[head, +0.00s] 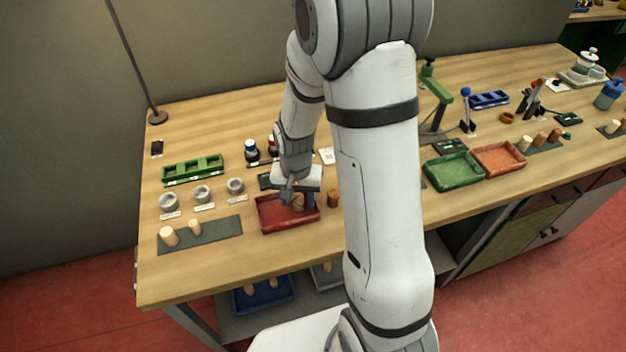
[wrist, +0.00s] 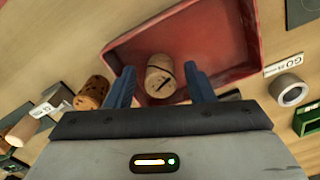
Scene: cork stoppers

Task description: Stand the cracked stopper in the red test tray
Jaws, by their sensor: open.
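The cracked stopper (wrist: 158,84) is pale cork with a dark crack line. It is in the red test tray (wrist: 232,69), near one wall, and looks upright. In the head view the red tray (head: 291,228) lies near the table's front, with the stopper partly hidden behind my gripper (head: 293,196). In the wrist view my gripper (wrist: 160,70) is open, with one finger on each side of the stopper. Gaps show between the fingers and the cork, so it is not clamped.
A darker speckled stopper (wrist: 92,93) stands outside the tray; it also shows in the head view (head: 333,197). Pale stoppers (head: 168,236) stand on a dark mat (head: 220,230) at left. Grey rings (head: 203,193) and a green rack (head: 193,170) lie behind. Green (head: 453,184) and orange trays (head: 498,172) sit right.

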